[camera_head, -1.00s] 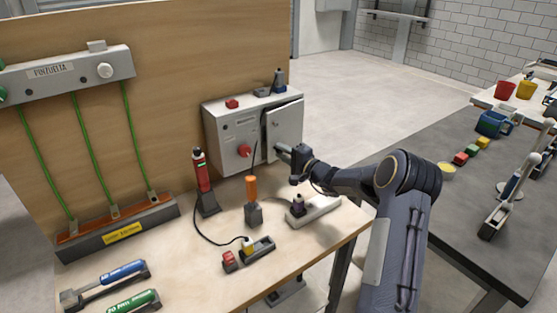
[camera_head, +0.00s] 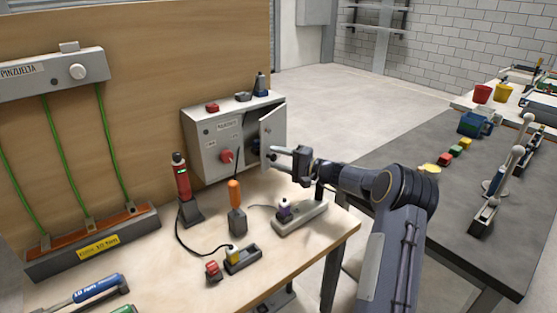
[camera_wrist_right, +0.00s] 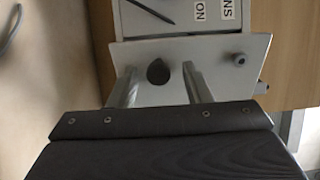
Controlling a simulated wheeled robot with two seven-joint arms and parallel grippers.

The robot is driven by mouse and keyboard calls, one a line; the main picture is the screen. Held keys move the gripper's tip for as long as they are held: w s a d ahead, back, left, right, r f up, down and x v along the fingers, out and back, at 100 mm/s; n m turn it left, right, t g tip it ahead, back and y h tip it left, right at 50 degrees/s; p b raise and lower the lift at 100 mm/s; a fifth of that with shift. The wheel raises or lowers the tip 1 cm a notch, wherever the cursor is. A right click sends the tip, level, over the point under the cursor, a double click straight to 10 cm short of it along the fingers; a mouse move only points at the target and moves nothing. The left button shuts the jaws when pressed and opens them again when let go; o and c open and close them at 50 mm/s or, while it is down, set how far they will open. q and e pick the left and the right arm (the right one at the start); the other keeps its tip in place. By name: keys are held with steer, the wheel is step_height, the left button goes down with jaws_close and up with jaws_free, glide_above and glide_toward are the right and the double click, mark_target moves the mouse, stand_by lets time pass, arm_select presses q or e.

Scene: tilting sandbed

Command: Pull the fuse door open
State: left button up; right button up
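The grey fuse box (camera_head: 209,150) stands on the wooden bench against the board. Its fuse door (camera_head: 273,125) is swung partly open at the right, with the dark inside showing at its left. My right gripper (camera_head: 274,159) is at the door's lower part. In the right wrist view the door (camera_wrist_right: 215,58) is a pale panel with a dark round knob (camera_wrist_right: 158,72). The two fingers of my right gripper (camera_wrist_right: 158,76) stand apart on either side of the knob, with gaps visible; contact is not clear. My left gripper is not in view.
A red device (camera_head: 182,178), an orange-handled tool (camera_head: 234,194) and a grey block (camera_head: 300,217) stand on the bench before the box. A black cable runs over the bench. Small items lie on the box top. A dark table (camera_head: 430,210) is at the right.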

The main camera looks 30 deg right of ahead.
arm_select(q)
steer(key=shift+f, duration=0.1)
arm_select(e)
steer(key=shift+r, duration=0.1)
steer(key=shift+r, duration=0.3)
steer(key=o, duration=0.3)
step_height(320, 180, up, 8)
steer(key=s+a+b, duration=0.2)
steer(key=shift+s+f, duration=0.25)
steer(key=shift+s, duration=0.05)
steer(key=s+a+r, duration=0.1)
steer(key=s, duration=0.1)
steer(key=s+a+r+b, duration=0.1)
steer(key=s+a+r, duration=0.1)
steer(key=shift+s+a, duration=0.2)
steer(key=shift+a, duration=0.05)
steer(key=c, duration=0.3)
arm_select(q)
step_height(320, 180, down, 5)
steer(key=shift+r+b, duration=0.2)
steer(key=shift+b, duration=0.7)
arm_select(e)
steer(key=s+a, duration=0.1)
steer(key=s+r, duration=0.1)
steer(key=s, duration=0.1)
steer(key=s+a, duration=0.1)
steer(key=shift+s+a+r, duration=0.15)
steer(key=shift+a+r, duration=0.15)
steer(key=shift+c, duration=0.4)
